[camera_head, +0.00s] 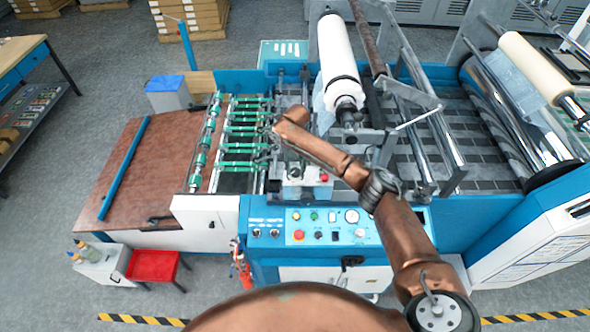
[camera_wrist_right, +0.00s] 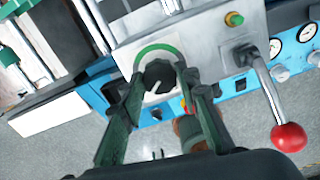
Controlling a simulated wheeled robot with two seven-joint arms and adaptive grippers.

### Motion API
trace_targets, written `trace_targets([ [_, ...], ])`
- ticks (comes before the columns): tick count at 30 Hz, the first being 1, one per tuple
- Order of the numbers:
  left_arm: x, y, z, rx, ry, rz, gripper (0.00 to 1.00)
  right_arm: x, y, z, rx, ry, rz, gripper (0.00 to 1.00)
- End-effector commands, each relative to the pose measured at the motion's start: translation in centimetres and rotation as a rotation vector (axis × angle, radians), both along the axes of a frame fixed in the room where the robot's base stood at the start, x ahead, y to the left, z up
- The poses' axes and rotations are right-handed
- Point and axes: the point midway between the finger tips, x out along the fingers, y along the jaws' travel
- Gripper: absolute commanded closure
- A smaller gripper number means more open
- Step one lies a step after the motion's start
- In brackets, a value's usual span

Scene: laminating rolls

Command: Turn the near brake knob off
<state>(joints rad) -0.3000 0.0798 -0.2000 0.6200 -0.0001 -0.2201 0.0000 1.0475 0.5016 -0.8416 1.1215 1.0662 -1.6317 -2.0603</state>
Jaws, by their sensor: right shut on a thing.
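The brake knob (camera_wrist_right: 158,77) is a dark round knob with a pale pointer mark, on a light grey metal box (camera_wrist_right: 195,38). A green arc (camera_wrist_right: 157,48) is marked around its upper side. My right gripper (camera_wrist_right: 158,82) has its two fingers at either side of the knob, shut on it. In the head view my right gripper (camera_head: 291,168) is over the small grey box (camera_head: 305,190) above the blue control panel, and the knob is hidden there. My left gripper is not in view.
A lever with a red ball (camera_wrist_right: 288,138) and a green button (camera_wrist_right: 234,19) are right of the knob. The blue control panel (camera_head: 325,228) with buttons and gauges is below.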

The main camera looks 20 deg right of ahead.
Motion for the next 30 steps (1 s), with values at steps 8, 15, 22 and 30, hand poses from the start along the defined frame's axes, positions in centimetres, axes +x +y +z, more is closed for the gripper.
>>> trace_targets([
  [8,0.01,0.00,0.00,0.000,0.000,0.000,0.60,0.12,-0.03,0.16,0.000,-0.003,0.005,0.94],
  [15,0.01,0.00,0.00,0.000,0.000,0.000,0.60,0.11,-0.03,0.15,0.000,-0.003,0.004,0.63],
  [22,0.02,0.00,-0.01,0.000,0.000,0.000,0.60,0.05,-0.02,0.07,0.000,-0.002,0.004,0.52],
  [30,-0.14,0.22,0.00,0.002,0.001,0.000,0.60,0.06,-0.02,0.46,0.000,-0.002,0.004,0.52],
])
